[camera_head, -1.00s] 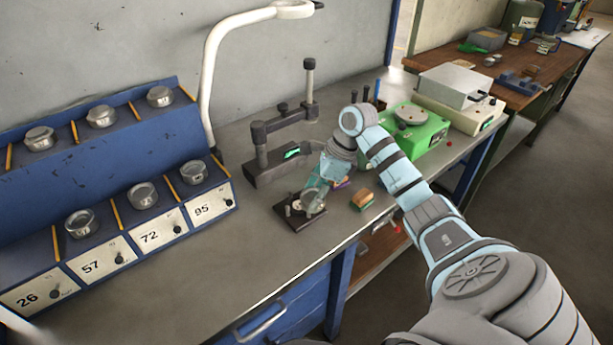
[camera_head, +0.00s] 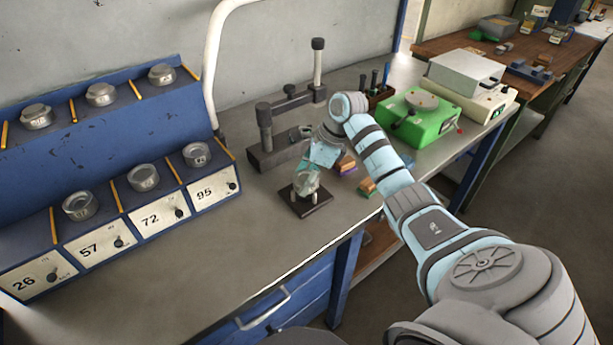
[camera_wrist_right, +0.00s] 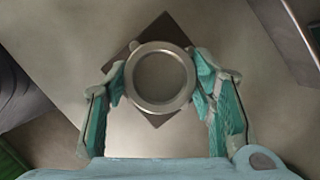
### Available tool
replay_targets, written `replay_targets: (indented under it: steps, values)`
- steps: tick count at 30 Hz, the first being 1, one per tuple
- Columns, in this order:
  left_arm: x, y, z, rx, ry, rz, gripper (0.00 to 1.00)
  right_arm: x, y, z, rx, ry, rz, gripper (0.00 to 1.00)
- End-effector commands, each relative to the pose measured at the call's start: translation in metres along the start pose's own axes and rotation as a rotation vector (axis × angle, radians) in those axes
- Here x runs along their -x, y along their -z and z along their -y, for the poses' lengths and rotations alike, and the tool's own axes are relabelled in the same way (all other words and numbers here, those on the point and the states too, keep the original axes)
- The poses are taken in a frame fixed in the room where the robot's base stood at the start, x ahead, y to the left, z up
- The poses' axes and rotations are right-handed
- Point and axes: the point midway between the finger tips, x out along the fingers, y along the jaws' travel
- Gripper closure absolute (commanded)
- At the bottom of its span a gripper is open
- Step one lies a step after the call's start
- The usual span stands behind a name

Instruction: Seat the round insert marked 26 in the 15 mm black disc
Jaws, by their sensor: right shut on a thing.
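My right gripper (camera_head: 309,176) is shut on a round, clear-looking insert with a pale metal rim (camera_wrist_right: 160,78). In the right wrist view its fingers (camera_wrist_right: 161,86) grip the rim from both sides. I cannot read a number on it. The insert also shows in the head view (camera_head: 306,182), over a small dark square stand (camera_head: 310,206) with short pale posts. The stand's corners show behind the ring in the right wrist view (camera_wrist_right: 162,22). I cannot tell whether the insert touches the stand. I cannot make out the black disc. My left gripper is out of view.
The blue rack (camera_head: 60,145) at left holds several round inserts; the bottom place above label 26 (camera_head: 24,283) is empty. A dark post fixture (camera_head: 264,125), small coloured blocks (camera_head: 367,187) and a green device (camera_head: 415,118) are nearby. The bench front (camera_head: 235,250) is clear.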

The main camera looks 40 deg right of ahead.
Motion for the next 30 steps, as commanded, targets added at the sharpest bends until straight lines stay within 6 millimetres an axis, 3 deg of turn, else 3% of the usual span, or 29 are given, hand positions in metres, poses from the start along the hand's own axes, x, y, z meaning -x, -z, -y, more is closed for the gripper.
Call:
replay_targets:
  steps: [15,16,18,21,30]
  values:
    - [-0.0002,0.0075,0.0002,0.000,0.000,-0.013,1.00,-0.0014,-0.0050,-0.0012,0.003,-0.001,0.003,1.00]
    - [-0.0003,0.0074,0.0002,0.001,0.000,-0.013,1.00,-0.0015,-0.0050,-0.0012,0.003,-0.001,0.003,0.48]
    - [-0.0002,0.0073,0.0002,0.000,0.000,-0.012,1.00,-0.0014,-0.0049,-0.0012,0.003,-0.001,0.003,0.37]
    - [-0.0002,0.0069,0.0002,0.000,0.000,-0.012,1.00,-0.0013,-0.0043,-0.0012,0.002,-0.001,0.002,0.26]
    - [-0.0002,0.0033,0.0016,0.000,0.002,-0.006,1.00,0.0004,-0.0029,-0.0011,0.000,-0.001,0.000,0.26]
